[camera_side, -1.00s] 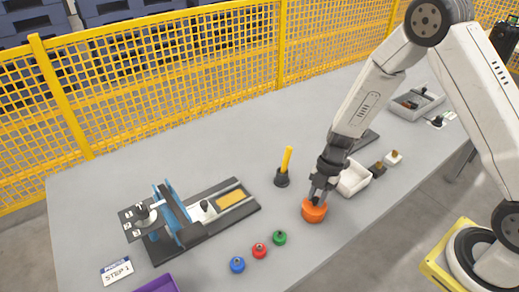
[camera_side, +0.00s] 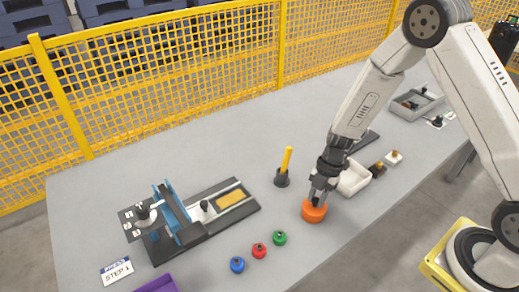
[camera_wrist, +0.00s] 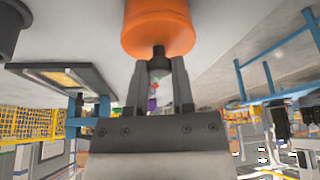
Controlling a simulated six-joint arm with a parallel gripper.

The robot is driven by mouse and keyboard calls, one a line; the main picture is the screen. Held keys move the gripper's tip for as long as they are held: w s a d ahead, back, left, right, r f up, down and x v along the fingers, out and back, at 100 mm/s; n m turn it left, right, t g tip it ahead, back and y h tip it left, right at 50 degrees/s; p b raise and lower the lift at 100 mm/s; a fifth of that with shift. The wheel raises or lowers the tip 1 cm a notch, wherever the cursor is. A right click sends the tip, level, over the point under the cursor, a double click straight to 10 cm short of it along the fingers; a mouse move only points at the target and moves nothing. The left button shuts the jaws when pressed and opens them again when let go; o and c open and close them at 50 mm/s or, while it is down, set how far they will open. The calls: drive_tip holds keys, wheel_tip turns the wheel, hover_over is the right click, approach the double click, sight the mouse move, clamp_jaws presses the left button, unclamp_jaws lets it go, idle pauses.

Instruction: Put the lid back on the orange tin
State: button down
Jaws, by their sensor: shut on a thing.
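The orange tin (camera_side: 314,211) stands upright on the grey table, right of the middle in the side view. Its orange body also fills the top centre of the wrist view (camera_wrist: 158,25). My gripper (camera_side: 317,196) is directly above it, pointing down. In the wrist view my gripper (camera_wrist: 159,72) has its two fingers shut on the dark knob of the lid (camera_wrist: 159,52). The lid's knob is against the orange surface. I cannot tell from these views where the lid ends and the tin begins, or whether any gap is between them.
Green (camera_side: 279,238), red (camera_side: 259,250) and blue (camera_side: 237,265) knobbed pieces stand left of the tin. A yellow-handled tool stands in a dark holder (camera_side: 282,179) behind. A blue-framed fixture (camera_side: 180,222) is at the left.

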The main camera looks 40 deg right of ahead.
idle(0.3)
unclamp_jaws()
idle(0.3)
drive_tip(key=shift+r, duration=0.1)
drive_tip(key=shift+r, duration=3.4)
clamp_jaws()
